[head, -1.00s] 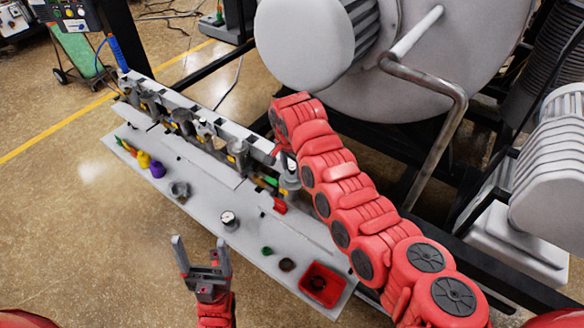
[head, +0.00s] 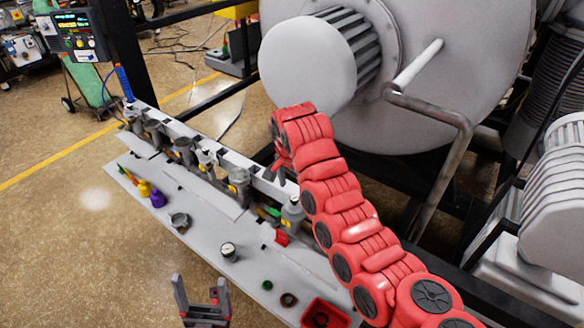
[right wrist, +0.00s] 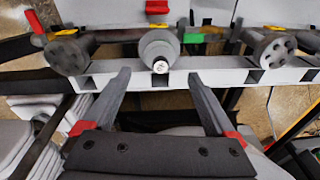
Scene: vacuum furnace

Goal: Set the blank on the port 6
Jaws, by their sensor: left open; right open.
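A row of grey ports is fixed along a white rail (head: 180,128). At its near right end stands a grey, round-shouldered piece with a pale top (head: 292,211); I cannot tell for certain whether it is the blank. In the right wrist view a grey round piece with a shiny centre (right wrist: 160,52) sits at the rail, between two flanges with holes. My right gripper (right wrist: 158,75) is open, its fingertips short of that piece with nothing between them. In the head view its fingers (head: 279,176) show small beside the rail, partly hidden by my arm. My left gripper (head: 201,290) is open and empty in front of the bench.
The bench (head: 215,205) holds a grey ring part (head: 179,220), a round pale-topped part (head: 228,251), yellow (head: 144,188) and purple (head: 158,198) parts, and a red bin (head: 325,314). A large furnace vessel (head: 430,60) stands behind the rail.

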